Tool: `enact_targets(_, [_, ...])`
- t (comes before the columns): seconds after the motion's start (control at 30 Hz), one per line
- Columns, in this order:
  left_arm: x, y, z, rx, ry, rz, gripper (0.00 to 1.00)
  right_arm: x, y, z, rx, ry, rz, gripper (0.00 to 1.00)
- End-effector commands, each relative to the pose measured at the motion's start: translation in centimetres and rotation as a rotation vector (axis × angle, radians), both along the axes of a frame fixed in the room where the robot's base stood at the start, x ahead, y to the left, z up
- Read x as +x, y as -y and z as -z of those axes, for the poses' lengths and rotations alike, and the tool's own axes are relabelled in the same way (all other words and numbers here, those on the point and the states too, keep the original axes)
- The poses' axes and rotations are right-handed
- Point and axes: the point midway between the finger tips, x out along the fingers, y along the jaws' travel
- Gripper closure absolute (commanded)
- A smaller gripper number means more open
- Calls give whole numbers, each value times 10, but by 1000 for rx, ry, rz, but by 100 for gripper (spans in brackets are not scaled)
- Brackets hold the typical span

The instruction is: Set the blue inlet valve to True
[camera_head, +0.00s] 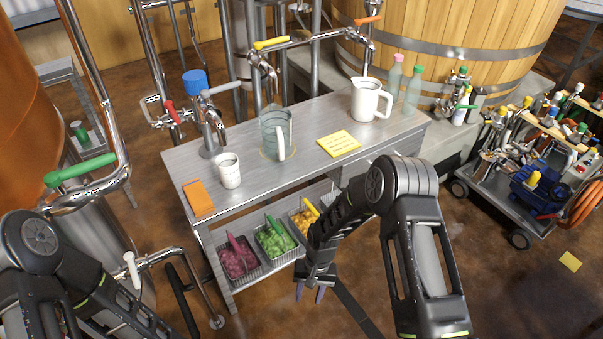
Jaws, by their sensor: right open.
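A blue round knob (195,82) sits on the pipework behind the left part of the metal table; it is the only blue valve-like part I can make out there. Its setting cannot be told from this view. My right gripper (311,293) hangs low in front of the table, beside the lower shelf, pointing down. It is open, with nothing seen between its purple-tipped fingers, and is far from the blue knob. My left arm shows at the lower left, but its gripper is out of view.
The metal table (330,110) holds a glass jug (275,130), a white pitcher (369,100), a white mug (229,170) and chrome taps. Baskets (238,258) fill the lower shelf. A tool cart (535,165) stands right. A green-handled valve (80,168) is at left.

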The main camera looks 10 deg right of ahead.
Motion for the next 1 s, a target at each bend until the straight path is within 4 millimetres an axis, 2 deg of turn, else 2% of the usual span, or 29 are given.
enact_targets(0.03, [0,0,0,0,0,0,64,-32,-17,2,58,21,-18,59])
enact_targets(0.1, [0,0,0,0,0,0,64,-69,-36,0,119,71,-39,59])
enact_targets(0.2, [0,0,0,0,0,0,64,-115,-55,-10,170,136,-64,59])
enact_targets(0.3, [0,0,0,0,0,0,64,-148,-64,-22,190,186,-83,59])
enact_targets(0.4, [0,0,0,0,0,0,64,-169,-67,-32,194,219,-96,59])
enact_targets(0.57, [0,0,0,0,0,0,64,-179,-68,-37,194,237,-105,59])
enact_targets(1.0, [0,0,0,0,0,0,64,-178,-68,-37,193,236,-104,64])
